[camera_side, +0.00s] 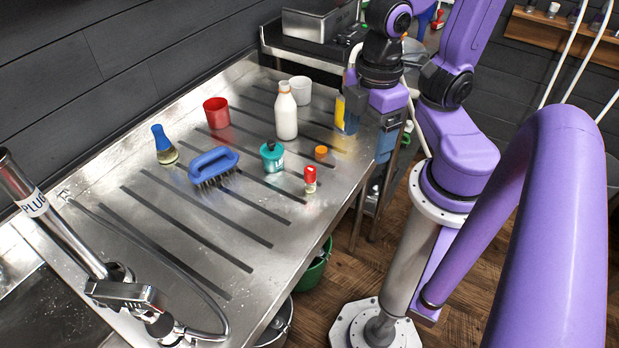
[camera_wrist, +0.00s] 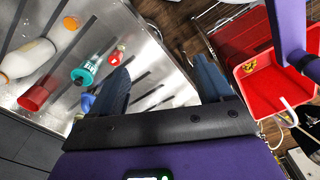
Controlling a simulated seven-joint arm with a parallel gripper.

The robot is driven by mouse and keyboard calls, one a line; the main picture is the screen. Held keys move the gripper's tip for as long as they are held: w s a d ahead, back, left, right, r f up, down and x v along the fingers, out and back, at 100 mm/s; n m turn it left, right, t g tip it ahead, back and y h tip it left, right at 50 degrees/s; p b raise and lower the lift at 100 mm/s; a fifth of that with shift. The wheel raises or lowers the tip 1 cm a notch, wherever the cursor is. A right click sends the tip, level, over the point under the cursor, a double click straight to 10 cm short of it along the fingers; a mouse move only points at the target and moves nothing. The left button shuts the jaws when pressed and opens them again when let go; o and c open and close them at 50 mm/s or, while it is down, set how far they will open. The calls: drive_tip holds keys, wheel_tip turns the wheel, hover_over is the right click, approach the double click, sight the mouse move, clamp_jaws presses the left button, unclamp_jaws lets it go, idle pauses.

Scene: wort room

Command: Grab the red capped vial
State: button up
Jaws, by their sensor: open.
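The red capped vial (camera_side: 310,181) stands on the steel drainboard (camera_side: 190,225), near its right edge. It is small, with a red cap over a clear lower part. In the wrist view the red capped vial (camera_wrist: 116,57) shows just beyond and left of the left finger's tip. My gripper (camera_wrist: 161,65) is open, with nothing between its two blue-grey fingers. In the side view it hangs at the drainboard's right edge, behind and to the right of the vial, apart from it.
Close to the vial are an orange cap (camera_side: 321,152) and a teal bottle (camera_side: 271,157). A blue brush (camera_side: 214,164), white bottle (camera_side: 286,112), red cup (camera_side: 216,112), white cup (camera_side: 300,90) and blue-topped flask (camera_side: 164,145) stand farther off. A red crate (camera_wrist: 242,45) is beyond the edge.

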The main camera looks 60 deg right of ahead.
drive_tip(key=shift+c, duration=1.2)
drive_tip(key=n+t+h, duration=0.7)
drive_tip(key=n+h, duration=0.5)
approach(310, 168)
drive_tip(key=x, duration=0.6)
drive_tip(key=shift+w+f, duration=0.2)
drive_tip(key=shift+f, duration=0.3)
drive_tip(key=shift+x, duration=2.6)
drive_tip(key=shift+s+d, duration=0.1)
drive_tip(key=shift+s, duration=0.1)
drive_tip(key=c, duration=1.1)
